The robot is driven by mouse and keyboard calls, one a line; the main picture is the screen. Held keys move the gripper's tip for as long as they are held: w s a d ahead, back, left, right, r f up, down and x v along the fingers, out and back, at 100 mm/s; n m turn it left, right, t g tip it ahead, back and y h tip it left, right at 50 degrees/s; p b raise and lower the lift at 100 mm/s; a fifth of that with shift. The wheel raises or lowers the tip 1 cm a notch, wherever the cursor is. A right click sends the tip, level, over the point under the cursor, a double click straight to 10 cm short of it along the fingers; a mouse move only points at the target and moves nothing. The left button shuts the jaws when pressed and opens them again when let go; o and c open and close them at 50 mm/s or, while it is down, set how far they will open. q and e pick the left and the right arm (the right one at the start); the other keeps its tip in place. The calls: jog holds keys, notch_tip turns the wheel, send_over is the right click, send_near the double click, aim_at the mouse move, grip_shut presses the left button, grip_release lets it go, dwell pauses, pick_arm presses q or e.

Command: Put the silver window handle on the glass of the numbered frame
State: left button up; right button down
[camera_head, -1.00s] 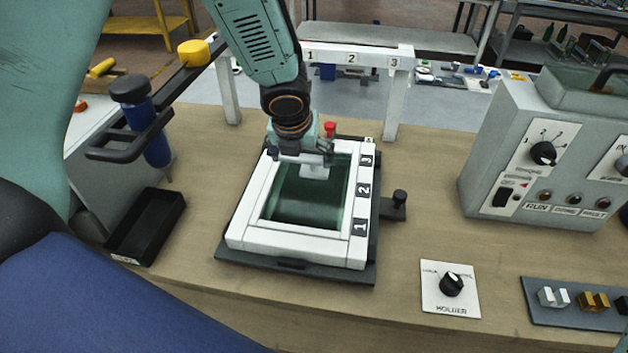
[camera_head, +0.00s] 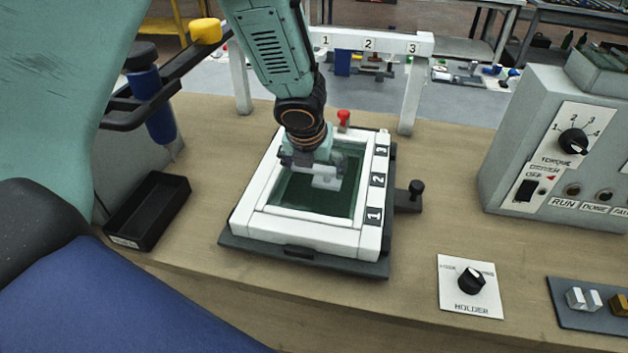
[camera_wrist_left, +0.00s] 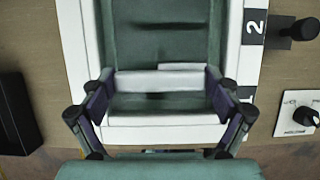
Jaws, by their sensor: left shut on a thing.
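The numbered frame (camera_head: 249,226) is white, with dark glass (camera_head: 310,201) and labels 1, 2 and 3 on its right side. It lies flat on a dark holder on the bench. My left gripper (camera_head: 312,164) is over the glass, pointing down, shut on the silver window handle (camera_head: 326,181). In the left wrist view the handle (camera_wrist_left: 158,82) spans between the two fingers (camera_wrist_left: 160,98), above the glass (camera_wrist_left: 155,45). I cannot tell whether the handle touches the glass. My right gripper is not in view.
A black tray (camera_head: 122,239) lies left of the frame. A HOLDER knob (camera_head: 471,280) and a rack (camera_head: 590,320) with silver and gold pieces are at the right front. A control box (camera_head: 500,190) stands right. A white numbered rail (camera_head: 407,100) stands behind the frame.

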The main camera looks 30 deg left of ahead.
aim_at(313, 174)
pick_arm(q)
notch_tip(313, 174, down, 2)
jog(key=shift+f+b, duration=0.25)
jog(key=shift+b, duration=0.55)
jog(key=shift+w+a+f, duration=0.15)
jog(key=shift+w+f, duration=0.05)
jog(key=shift+f, duration=0.1)
jog(key=shift+w, duration=0.1)
jog(key=shift+r, duration=0.1)
jog(key=shift+s+b, duration=0.25)
jog(key=shift+b, duration=0.05)
jog(key=o, duration=0.8)
jog(key=shift+f, duration=0.2)
jog(key=shift+c, duration=0.2)
jog(key=shift+o, duration=1)
jog(key=shift+w+f, duration=0.1)
jog(key=shift+w, duration=0.1)
jog(key=shift+s, duration=0.1)
